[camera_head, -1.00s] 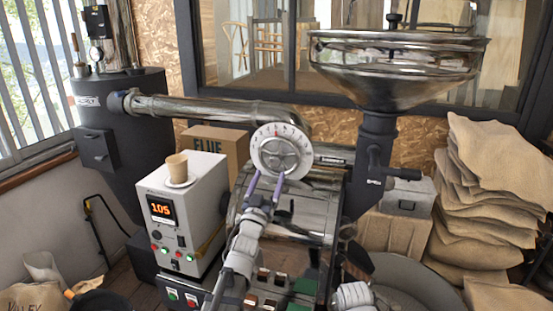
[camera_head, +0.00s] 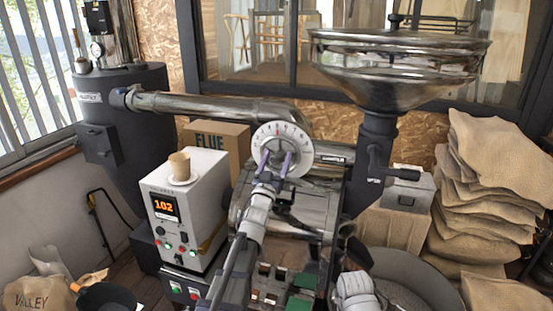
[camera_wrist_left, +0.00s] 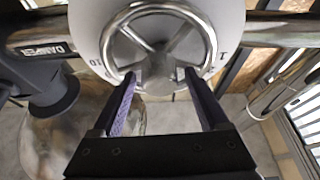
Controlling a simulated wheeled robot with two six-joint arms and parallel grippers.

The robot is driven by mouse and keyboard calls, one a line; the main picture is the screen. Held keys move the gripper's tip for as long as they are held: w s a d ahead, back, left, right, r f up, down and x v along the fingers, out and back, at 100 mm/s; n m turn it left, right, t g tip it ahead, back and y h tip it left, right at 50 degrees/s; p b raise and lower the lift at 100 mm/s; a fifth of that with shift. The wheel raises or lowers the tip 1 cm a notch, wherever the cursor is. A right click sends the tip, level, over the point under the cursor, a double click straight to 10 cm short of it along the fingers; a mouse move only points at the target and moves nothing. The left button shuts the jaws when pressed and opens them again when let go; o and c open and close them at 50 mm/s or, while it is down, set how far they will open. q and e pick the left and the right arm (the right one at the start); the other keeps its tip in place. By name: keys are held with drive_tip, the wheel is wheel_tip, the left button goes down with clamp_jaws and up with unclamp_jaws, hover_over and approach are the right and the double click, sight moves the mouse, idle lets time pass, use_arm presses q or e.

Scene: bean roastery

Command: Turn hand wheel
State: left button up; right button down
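The hand wheel (camera_head: 281,148) is a shiny spoked metal wheel on a round white numbered dial (camera_head: 262,131), at the end of the flue pipe. It fills the top middle of the left wrist view (camera_wrist_left: 158,45), with numbers on the dial around it. My left gripper (camera_head: 276,158) is in front of the wheel. In the left wrist view its two purple-lined fingers (camera_wrist_left: 159,76) are wide apart, with tips at the lower rim, one to each side. I cannot tell whether they touch the rim. The fingers cover part of the wheel in the head view.
A white control box (camera_head: 187,205) reading 102, with a paper cup (camera_head: 179,166) on top, stands left of my left arm. A large metal hopper (camera_head: 395,70) rises at right. A horizontal pipe (camera_head: 205,105) runs left to a dark cylinder (camera_head: 125,120). Sacks (camera_head: 490,190) are stacked right.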

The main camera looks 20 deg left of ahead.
use_arm(q)
clamp_jaws()
idle(0.4)
idle(0.4)
